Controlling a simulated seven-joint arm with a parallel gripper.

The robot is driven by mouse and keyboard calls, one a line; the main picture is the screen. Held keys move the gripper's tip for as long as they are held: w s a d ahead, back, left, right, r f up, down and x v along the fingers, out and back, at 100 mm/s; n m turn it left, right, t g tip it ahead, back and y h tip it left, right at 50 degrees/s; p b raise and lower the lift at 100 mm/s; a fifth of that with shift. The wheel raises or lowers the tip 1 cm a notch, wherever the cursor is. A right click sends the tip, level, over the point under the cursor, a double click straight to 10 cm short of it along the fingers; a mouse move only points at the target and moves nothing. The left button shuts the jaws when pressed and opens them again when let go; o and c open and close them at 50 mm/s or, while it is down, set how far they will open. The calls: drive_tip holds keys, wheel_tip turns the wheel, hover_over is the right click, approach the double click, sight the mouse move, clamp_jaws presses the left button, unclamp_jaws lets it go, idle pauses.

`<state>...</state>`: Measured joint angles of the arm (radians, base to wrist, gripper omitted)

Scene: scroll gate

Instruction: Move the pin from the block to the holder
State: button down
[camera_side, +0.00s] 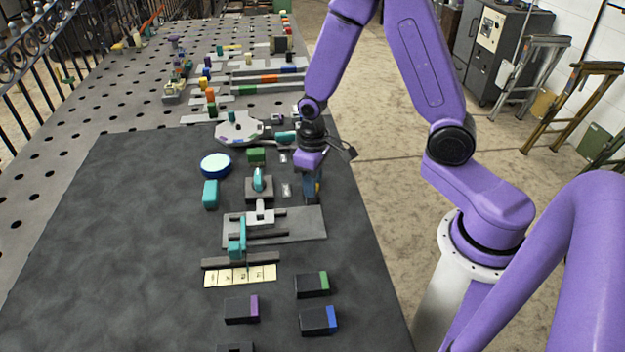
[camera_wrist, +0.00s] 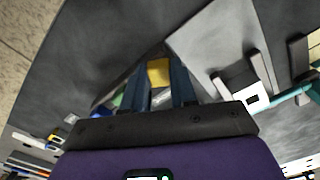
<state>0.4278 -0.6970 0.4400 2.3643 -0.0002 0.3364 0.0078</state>
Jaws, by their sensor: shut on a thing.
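My gripper (camera_side: 312,188) is low at the right of the dark mat, just above the right end of a grey railed plate (camera_side: 312,222). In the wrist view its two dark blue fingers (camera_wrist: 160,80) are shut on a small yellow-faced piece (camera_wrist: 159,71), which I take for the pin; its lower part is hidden. A grey block (camera_side: 259,195) with a teal piece on top stands left of the gripper. I cannot tell for sure which parts are the task's block and holder.
A white slider (camera_side: 262,211) and a teal upright handle (camera_side: 238,243) stand by the plate. A cream marked strip (camera_side: 240,275) and several black blocks lie nearer the camera. A blue round dish (camera_side: 215,165) is farther left. The mat's left side is clear.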

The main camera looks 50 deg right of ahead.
drive_tip(key=shift+c, duration=1.7)
unclamp_jaws()
drive_tip(key=shift+r, duration=3.5)
drive_tip(key=s+a+r+n, duration=0.2)
drive_tip(key=s+r+n, duration=0.1)
drive_tip(key=s, duration=0.7)
drive_tip(key=s+a+r+n, duration=0.2)
drive_tip(key=s+r+n, duration=0.2)
drive_tip(key=s, duration=0.7)
drive_tip(key=n, duration=0.2)
drive_tip(key=shift+r+n, duration=0.15)
drive_tip(key=shift+n, duration=0.15)
